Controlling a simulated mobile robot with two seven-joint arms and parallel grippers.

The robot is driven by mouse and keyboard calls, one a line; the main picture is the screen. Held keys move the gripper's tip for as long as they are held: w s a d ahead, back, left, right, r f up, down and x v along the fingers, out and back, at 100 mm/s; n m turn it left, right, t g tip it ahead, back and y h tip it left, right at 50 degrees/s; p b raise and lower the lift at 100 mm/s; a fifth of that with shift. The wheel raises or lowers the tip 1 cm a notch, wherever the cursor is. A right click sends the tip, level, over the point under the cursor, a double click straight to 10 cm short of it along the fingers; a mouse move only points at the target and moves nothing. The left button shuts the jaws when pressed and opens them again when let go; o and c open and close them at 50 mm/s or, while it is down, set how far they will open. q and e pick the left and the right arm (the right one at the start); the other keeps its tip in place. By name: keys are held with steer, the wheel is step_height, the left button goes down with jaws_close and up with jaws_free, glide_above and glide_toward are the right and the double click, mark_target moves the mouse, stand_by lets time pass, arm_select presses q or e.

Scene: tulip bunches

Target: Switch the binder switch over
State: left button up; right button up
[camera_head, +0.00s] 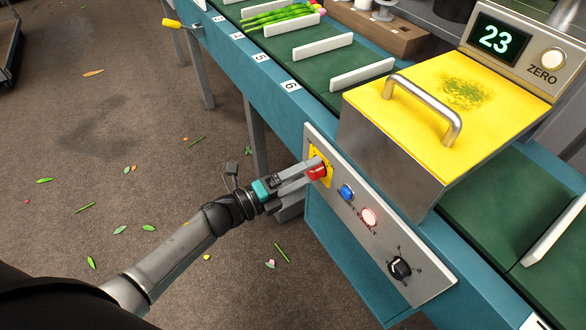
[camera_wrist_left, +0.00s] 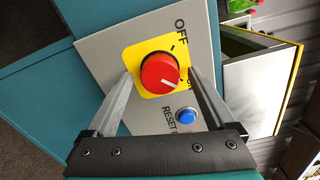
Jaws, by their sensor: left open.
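The binder switch is a red round knob (camera_wrist_left: 160,74) on a yellow plate (camera_wrist_left: 135,56) with an OFF label and a second label partly hidden by a finger. A white line on the knob points to the lower right in the left wrist view, towards that partly hidden label. In the head view the red knob (camera_head: 316,173) is partly covered by the gripper. My left gripper (camera_head: 314,167) is open, with its fingers on either side of the knob; I cannot tell whether they touch it. My right gripper is not in view.
The floor at left is open, with scattered leaves.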

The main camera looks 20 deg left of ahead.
arm_select(q)
steer(key=shift+s+a, duration=0.15)
steer(key=p+v, duration=0.2)
steer(key=v, duration=1.3)
steer(key=shift+p, duration=0.35)
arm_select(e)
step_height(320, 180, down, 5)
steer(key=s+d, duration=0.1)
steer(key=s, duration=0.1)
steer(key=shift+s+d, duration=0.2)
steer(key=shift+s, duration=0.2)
